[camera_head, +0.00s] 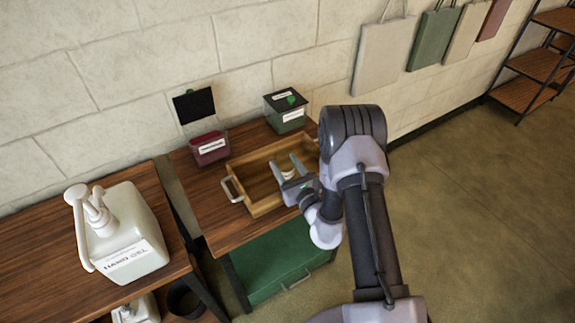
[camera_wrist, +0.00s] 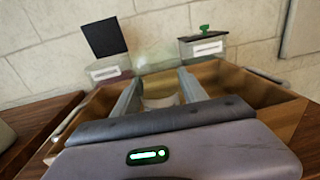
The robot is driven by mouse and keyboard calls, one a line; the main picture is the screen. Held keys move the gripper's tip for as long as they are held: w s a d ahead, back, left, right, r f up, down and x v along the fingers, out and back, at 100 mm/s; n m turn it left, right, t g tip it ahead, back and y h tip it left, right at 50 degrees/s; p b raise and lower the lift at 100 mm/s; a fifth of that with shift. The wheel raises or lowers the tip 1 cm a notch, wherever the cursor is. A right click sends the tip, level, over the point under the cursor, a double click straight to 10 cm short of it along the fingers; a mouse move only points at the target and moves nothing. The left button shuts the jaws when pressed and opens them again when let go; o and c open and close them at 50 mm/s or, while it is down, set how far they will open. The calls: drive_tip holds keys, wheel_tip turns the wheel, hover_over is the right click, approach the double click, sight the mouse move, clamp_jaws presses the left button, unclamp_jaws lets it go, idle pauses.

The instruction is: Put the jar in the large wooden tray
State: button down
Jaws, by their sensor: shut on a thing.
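The large wooden tray (camera_head: 240,178) stands on the right wooden table, with a metal handle at each end. My gripper (camera_head: 290,169) reaches over the tray from the right. Its fingers are shut on the jar (camera_head: 288,175), a small pale thing mostly hidden between them. In the wrist view the jar (camera_wrist: 160,102) shows between the two fingers, with a pale rim and a see-through yellowish body. The tray's walls (camera_wrist: 250,88) surround the fingers in that view. I cannot tell whether the jar touches the tray floor.
A dark red bucket (camera_head: 209,149) with its black lid raised stands behind the tray's left end. A green bucket (camera_head: 286,110) with a dark lid stands behind it to the right. A large white pump bottle (camera_head: 128,235) stands on the left table (camera_head: 35,250).

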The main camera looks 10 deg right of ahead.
drive_tip(key=shift+w+d+f, duration=0.1)
drive_tip(key=shift+d+f, duration=0.05)
drive_tip(key=shift+f, duration=0.2)
drive_tip(key=shift+f+b, duration=0.25)
drive_tip(key=shift+b, duration=0.25)
drive_tip(key=c, duration=0.6)
unclamp_jaws()
